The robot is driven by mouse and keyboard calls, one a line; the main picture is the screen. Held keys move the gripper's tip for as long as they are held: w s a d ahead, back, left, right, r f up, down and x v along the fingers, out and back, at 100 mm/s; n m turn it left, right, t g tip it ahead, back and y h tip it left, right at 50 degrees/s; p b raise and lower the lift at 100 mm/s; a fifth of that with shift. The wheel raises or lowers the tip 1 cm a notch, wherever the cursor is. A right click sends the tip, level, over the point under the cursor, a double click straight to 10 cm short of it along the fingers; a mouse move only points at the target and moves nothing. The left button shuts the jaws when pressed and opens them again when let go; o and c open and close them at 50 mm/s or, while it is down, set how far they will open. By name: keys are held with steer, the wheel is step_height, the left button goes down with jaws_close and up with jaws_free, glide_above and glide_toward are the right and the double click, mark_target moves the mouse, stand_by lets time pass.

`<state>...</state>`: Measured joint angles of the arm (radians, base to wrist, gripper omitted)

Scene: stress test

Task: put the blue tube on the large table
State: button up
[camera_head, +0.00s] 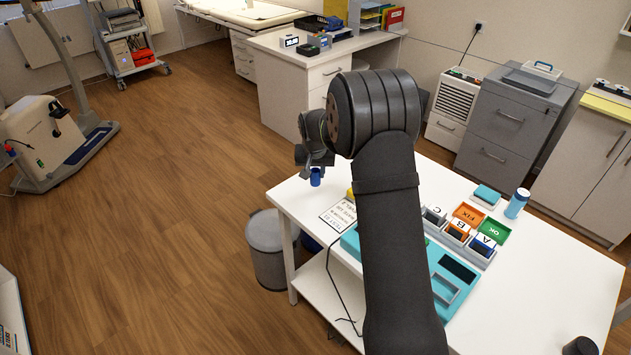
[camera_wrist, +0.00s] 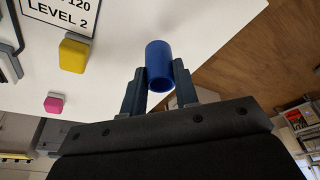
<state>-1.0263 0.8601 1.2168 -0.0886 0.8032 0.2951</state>
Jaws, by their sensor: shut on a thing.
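The blue tube (camera_head: 316,177) is held in my gripper (camera_head: 315,168), upright or nearly so, near the far left edge of the white table (camera_head: 540,270). In the wrist view the blue tube (camera_wrist: 159,62) sits between the two dark fingers of my gripper (camera_wrist: 158,82), which touch its sides. Its open end shows. In that view the white table (camera_wrist: 215,20) lies behind the tube, with its edge and the wood floor close by. The height of the tube above the table is hard to tell. My arm hides the table's middle.
A printed sign (camera_head: 338,214), a teal tray (camera_head: 455,285), coloured bins (camera_head: 468,214) and a blue bottle (camera_head: 517,203) stand on the table. A yellow block (camera_wrist: 74,52) and a pink block (camera_wrist: 54,104) show in the wrist view. The table's right front is mostly clear.

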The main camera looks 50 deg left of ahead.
mark_target(315, 177)
steer(key=shift+f, duration=2)
steer(key=shift+f, duration=0.1)
steer(key=o, duration=0.9)
steer(key=shift+o, duration=0.2)
steer(key=v, duration=1.2)
